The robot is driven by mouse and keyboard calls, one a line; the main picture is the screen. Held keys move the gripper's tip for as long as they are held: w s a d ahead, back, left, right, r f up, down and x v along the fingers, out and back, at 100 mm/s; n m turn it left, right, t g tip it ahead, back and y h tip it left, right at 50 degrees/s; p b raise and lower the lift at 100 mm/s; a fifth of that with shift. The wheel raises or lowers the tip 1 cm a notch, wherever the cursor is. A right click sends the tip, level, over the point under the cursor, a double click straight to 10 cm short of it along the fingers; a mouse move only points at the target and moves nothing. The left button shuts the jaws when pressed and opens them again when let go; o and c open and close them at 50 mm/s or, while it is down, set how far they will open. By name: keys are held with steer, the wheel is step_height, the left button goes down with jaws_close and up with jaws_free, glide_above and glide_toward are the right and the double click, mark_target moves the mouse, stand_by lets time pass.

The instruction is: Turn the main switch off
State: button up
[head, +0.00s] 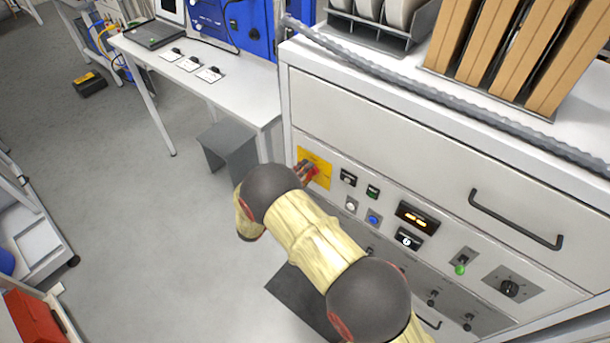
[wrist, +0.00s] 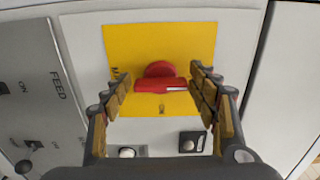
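The main switch is a red rotary knob (wrist: 160,74) with a raised grip bar on a yellow plate (wrist: 200,38). In the wrist view the bar lies sideways, with a white mark on its right part. In the head view, the red knob (head: 314,171) and yellow plate (head: 322,180) are partly covered by my arm. My gripper (wrist: 161,80) is open, with one finger on each side of the knob. Gaps show between the fingers and the bar. In the head view my gripper is mostly hidden behind my wrist.
Beside the plate the panel carries buttons, a blue button (head: 374,219), a lit display (head: 417,217), a green-tipped toggle (head: 460,268) and a black dial (head: 509,288). A drawer handle (head: 515,220) sticks out above. A white table (head: 235,105) stands to the left; open floor lies in front.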

steer(key=shift+o, duration=1.1)
steer(key=shift+s, duration=0.1)
steer(key=v, duration=1.1)
steer(key=shift+s+a, duration=0.3)
